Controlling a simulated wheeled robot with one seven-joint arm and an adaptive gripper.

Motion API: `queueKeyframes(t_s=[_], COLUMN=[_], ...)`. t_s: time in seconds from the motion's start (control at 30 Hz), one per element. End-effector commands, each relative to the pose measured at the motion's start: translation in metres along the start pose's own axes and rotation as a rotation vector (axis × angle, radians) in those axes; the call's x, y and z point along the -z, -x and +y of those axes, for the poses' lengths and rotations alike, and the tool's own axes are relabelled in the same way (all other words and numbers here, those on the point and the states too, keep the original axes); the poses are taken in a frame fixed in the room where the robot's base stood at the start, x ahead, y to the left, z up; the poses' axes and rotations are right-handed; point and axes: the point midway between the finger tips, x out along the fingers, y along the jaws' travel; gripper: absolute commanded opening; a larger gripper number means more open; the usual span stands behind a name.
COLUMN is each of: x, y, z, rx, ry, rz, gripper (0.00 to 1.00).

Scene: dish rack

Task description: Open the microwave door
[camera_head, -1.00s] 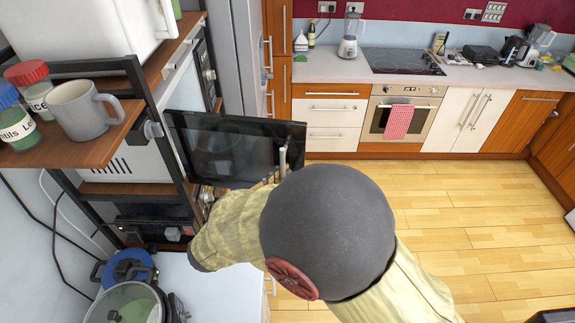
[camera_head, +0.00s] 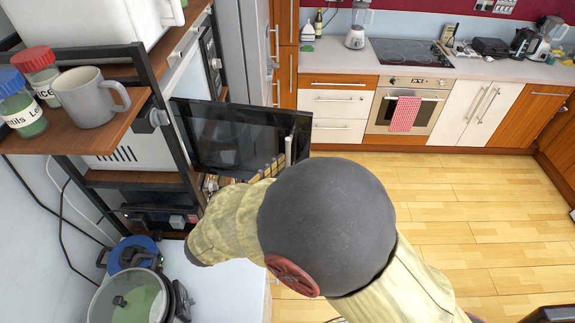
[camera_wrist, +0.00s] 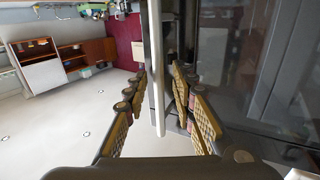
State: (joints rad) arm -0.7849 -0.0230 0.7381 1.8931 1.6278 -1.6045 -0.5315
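The microwave door (camera_head: 230,135) is a dark glass panel standing swung out from the black rack at left, well open in the head view. Its pale upright handle (camera_head: 289,148) is near the free edge. In the wrist view the handle (camera_wrist: 156,60) runs between my gripper's fingers (camera_wrist: 159,76), with the dark door (camera_wrist: 235,75) on the right. The fingers are spread, with gaps visible on both sides of the handle. In the head view my arm hides most of the gripper; parts of the fingers show below the door.
A wooden shelf (camera_head: 70,137) with a grey mug (camera_head: 88,100) and jars juts out at left. Below are a pot (camera_head: 135,300) and a white worktop (camera_head: 230,290). The wooden floor (camera_head: 450,210) to the right is clear, up to the counter and oven (camera_head: 407,105).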

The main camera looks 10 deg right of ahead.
Motion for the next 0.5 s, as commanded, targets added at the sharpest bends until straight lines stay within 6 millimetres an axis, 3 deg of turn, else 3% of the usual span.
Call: queueKeyframes(t_s=[0.3, 0.5], x=[-0.001, 0.000], y=[0.065, 0.091], z=[-0.001, -0.001], rx=[0.006, 0.003], ry=[0.001, 0.000], rz=[0.000, 0.000], gripper=[0.26, 0.26])
